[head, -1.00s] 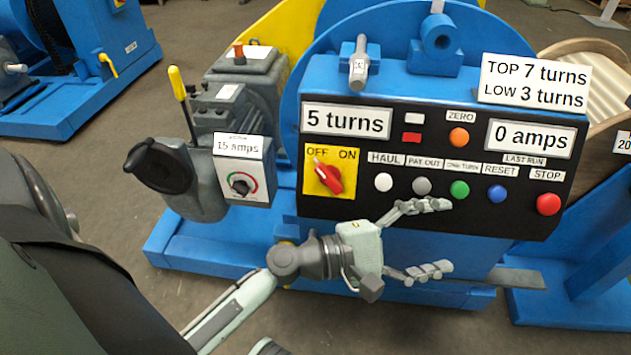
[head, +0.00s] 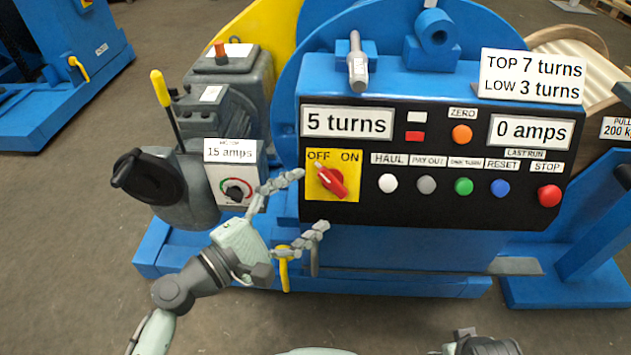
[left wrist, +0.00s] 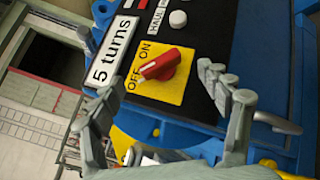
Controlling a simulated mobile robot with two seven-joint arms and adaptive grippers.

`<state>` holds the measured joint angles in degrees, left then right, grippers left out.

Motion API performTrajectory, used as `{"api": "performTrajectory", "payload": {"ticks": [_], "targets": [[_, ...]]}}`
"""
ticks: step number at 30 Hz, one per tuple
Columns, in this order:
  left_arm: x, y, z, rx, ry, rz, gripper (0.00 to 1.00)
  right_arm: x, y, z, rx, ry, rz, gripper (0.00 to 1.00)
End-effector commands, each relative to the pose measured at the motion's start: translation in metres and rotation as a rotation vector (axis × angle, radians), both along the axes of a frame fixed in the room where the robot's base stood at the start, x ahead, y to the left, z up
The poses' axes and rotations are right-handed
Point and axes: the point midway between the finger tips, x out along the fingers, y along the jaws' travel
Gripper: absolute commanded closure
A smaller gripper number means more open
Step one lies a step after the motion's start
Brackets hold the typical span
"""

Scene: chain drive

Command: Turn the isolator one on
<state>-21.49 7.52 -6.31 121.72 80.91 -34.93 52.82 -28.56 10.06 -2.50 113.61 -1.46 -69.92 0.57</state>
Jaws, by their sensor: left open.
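The isolator is a red rotary knob (head: 332,181) on a yellow plate (head: 347,195) marked OFF and ON, at the left of the black control panel. Its pale pointer end is turned up and left, toward OFF. The left wrist view also shows the red knob (left wrist: 160,64), in the upper middle. My left gripper (head: 311,202) is open and empty, just left of and below the plate in the head view. Its fingers point toward the panel, apart from the knob. No fingers of my right gripper show; a grey part of mine is at the bottom edge.
The panel (head: 420,205) carries buttons for haul, pay out, reset and a red stop button (head: 549,195). Open floor lies at the left.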

Motion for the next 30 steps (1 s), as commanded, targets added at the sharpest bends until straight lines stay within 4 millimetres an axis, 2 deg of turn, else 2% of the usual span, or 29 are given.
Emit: {"api": "performTrajectory", "payload": {"ticks": [3,9,21,23,30], "targets": [[0.016,-0.014,0.003,-0.003,-0.002,0.001,0.23,-0.001,0.001,-0.008,0.006,0.006,0.0,0.47],[0.036,-0.034,0.002,-0.001,-0.001,0.001,0.23,-0.002,0.001,-0.021,0.013,0.011,0.0,0.47],[0.044,-0.042,0.0,0.001,0.001,-0.001,0.23,-0.003,0.002,-0.026,0.016,0.012,0.0,0.47],[0.044,-0.042,0.0,0.001,0.001,-0.001,0.28,-0.003,0.002,-0.026,0.016,0.013,0.0,0.47],[0.044,-0.041,0.0,0.001,0.001,-0.001,0.58,-0.003,0.002,-0.026,0.016,0.013,0.0,0.47]]}}
